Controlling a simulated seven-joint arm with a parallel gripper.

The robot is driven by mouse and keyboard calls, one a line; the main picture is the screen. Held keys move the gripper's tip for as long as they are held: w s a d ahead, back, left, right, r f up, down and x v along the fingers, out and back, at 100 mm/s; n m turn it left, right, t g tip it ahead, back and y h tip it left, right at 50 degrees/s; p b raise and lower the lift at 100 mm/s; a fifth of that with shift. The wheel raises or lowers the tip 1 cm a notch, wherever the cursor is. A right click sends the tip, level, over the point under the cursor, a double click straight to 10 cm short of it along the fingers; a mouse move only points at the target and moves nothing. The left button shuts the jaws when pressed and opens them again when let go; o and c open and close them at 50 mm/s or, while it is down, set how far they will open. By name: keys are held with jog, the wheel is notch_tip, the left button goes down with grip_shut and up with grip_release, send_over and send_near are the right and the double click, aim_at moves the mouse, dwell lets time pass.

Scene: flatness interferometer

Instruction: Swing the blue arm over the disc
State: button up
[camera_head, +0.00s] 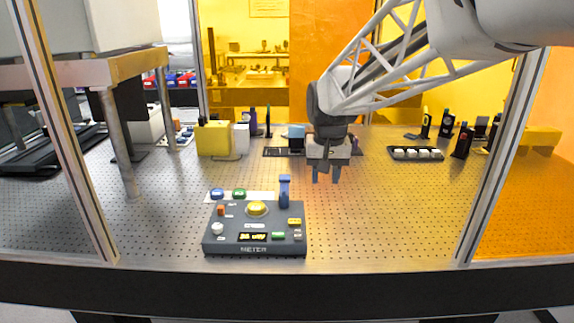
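A dark grey box marked METER (221,246) sits on the perforated table near its front edge. A round yellow disc (257,208) is on its top, towards the back. The blue arm (285,191) stands upright at the box's back right, beside the disc and not over it. My gripper (326,177) hangs to the right of and behind the blue arm, pointing down and apart from it. Its two fingers are spaced apart with nothing visible between them.
A blue round piece (217,194) and a green one (239,194) lie on a white strip behind the box. A yellow block (214,138) and a dark tray of white pieces (416,153) stand farther back. Frame posts rise at left and right. The table right of the box is clear.

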jog(key=g, duration=0.1)
send_over(284, 188)
notch_tip(284, 188, down, 5)
jog(key=shift+f, duration=0.3)
jog(key=shift+f, duration=0.1)
jog(key=shift+f, duration=3.8)
grip_shut()
